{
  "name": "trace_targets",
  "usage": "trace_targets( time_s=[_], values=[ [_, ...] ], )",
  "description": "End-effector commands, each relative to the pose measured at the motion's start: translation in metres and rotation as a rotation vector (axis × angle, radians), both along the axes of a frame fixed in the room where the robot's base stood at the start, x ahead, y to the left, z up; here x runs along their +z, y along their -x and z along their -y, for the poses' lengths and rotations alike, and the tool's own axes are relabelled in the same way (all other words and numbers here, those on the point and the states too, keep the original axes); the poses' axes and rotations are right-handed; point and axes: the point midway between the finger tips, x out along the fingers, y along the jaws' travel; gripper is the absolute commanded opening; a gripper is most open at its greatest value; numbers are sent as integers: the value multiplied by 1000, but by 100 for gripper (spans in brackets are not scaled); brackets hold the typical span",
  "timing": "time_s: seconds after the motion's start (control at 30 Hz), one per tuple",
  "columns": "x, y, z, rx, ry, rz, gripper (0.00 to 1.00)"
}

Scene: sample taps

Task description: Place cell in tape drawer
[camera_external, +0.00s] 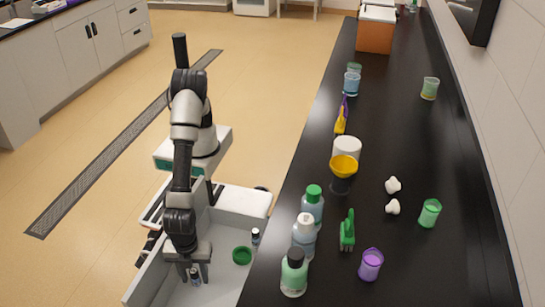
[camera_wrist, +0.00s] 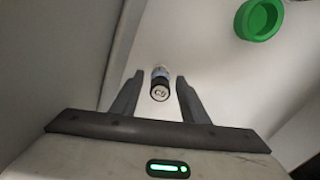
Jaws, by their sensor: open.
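The cell (camera_wrist: 160,83), a small cylinder with a light blue-and-white body and a dark end with pale markings, shows in the wrist view between my gripper's fingers. My gripper (camera_wrist: 160,76) is open, one finger on each side of it, with visible gaps. In the external view my gripper (camera_external: 192,268) points down inside an open white drawer (camera_external: 218,268), and a small cylinder (camera_external: 195,277) shows at its fingertips. A green tape ring (camera_external: 242,256) lies on the drawer floor to the right; it also shows in the wrist view (camera_wrist: 259,19).
A similar small cylinder (camera_external: 255,238) stands near the drawer's right side. The black counter (camera_external: 400,270) to the right holds several bottles, cups, a green clip-like tool (camera_external: 347,230) and a yellow funnel (camera_external: 343,166). The drawer's left wall (camera_wrist: 70,50) is close to my gripper.

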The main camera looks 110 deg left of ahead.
Motion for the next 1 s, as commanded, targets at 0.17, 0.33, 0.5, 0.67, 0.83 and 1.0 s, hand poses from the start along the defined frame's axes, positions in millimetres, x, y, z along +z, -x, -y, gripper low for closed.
trace_targets(
  time_s=[0.17, 0.33, 0.5, 0.67, 0.83, 1.0],
  values=[
    [15, 0, 1, 0, 3, 1, 41],
    [51, -1, 1, 0, 4, 2, 41],
    [87, -1, 1, 2, 3, 1, 41],
    [111, 0, 0, 1, 2, 1, 41],
    [122, 0, 0, 0, 0, -1, 41],
    [124, 0, 0, 0, 0, -1, 41]
  ],
)
